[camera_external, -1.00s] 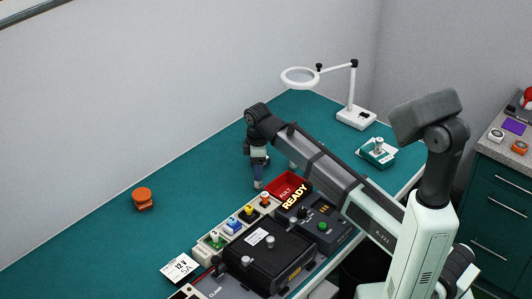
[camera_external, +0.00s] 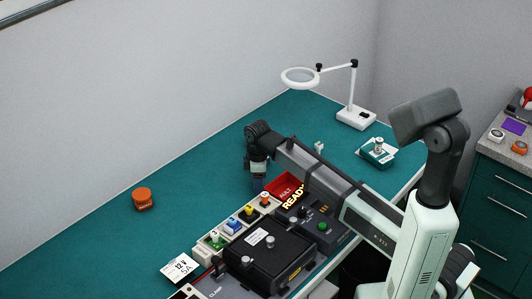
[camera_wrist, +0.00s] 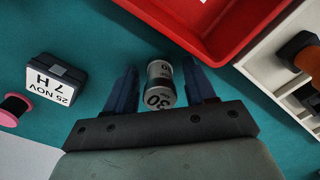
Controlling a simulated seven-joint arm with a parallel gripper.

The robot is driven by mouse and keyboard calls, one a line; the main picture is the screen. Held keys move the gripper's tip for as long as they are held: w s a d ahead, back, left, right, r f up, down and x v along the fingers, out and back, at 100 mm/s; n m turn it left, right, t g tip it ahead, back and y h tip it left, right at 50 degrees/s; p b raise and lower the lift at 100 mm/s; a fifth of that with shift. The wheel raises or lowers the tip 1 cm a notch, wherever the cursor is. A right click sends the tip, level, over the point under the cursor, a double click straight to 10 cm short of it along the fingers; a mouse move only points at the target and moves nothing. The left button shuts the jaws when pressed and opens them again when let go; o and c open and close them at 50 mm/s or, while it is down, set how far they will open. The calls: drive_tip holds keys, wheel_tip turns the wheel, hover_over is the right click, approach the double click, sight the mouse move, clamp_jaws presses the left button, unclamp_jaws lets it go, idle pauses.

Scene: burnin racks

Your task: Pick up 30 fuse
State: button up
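A small silver cylinder marked 30, the fuse (camera_wrist: 160,83), is between the two fingers of my gripper (camera_wrist: 161,80) in the wrist view. My gripper is open, with a narrow teal gap on each side of the fuse. In the external view my gripper (camera_external: 258,187) points down at the teal table, just behind the rack of coloured parts and left of the red tray. The fuse cannot be made out there.
The red tray (camera_wrist: 215,22) lies close by, beside a white rack (camera_wrist: 273,65). A date block (camera_wrist: 57,78) and a pink-rimmed spool (camera_wrist: 14,108) sit left of my gripper. An orange item (camera_external: 143,198) and a magnifier lamp (camera_external: 355,115) stand farther off.

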clamp_jaws()
drive_tip(key=shift+r, duration=0.1)
idle(0.3)
